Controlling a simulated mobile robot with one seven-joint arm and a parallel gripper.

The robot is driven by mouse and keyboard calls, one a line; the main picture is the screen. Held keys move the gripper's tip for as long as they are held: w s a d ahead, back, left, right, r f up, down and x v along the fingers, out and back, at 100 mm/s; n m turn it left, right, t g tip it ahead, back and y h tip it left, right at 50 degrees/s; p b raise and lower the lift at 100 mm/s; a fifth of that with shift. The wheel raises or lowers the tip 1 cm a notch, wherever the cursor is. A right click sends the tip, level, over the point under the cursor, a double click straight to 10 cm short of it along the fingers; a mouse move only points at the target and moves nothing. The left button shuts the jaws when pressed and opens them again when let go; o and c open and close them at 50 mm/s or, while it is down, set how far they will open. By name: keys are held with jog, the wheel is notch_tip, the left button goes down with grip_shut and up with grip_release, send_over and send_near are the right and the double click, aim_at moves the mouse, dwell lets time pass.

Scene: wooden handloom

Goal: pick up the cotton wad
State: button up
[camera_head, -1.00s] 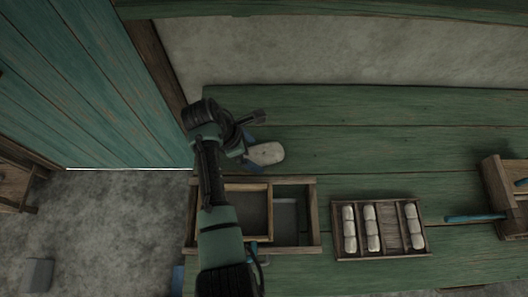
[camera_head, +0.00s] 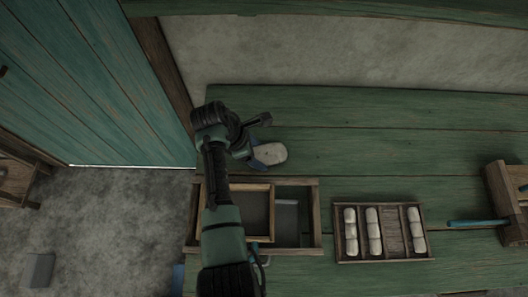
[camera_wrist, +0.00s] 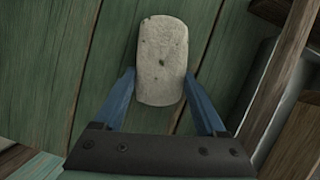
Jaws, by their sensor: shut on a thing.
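The cotton wad (camera_head: 269,154) is a pale, rounded oblong on the green plank bench, above the two-part wooden box. In the wrist view the cotton wad (camera_wrist: 162,58) is upright in the picture, with its near end between the blue fingertips. My gripper (camera_wrist: 159,84) is shut on it, one finger at each side of the near end. In the head view my gripper (camera_head: 262,155) reaches it from the left, and my wrist partly hides the fingers. I cannot tell whether the wad is clear of the planks.
The wooden box (camera_head: 316,218) lies just below, partly under my arm, with a grey thing inside. A divided tray (camera_head: 380,258) to its right holds several pale rolls. A wooden caddy (camera_head: 502,205) with a blue-handled tool is at far right. The upper bench is clear.

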aim_at(258, 155)
notch_tip(258, 155, up, 10)
jog(key=p, duration=0.1)
dwell(0.4)
jog(key=shift+r, duration=0.1)
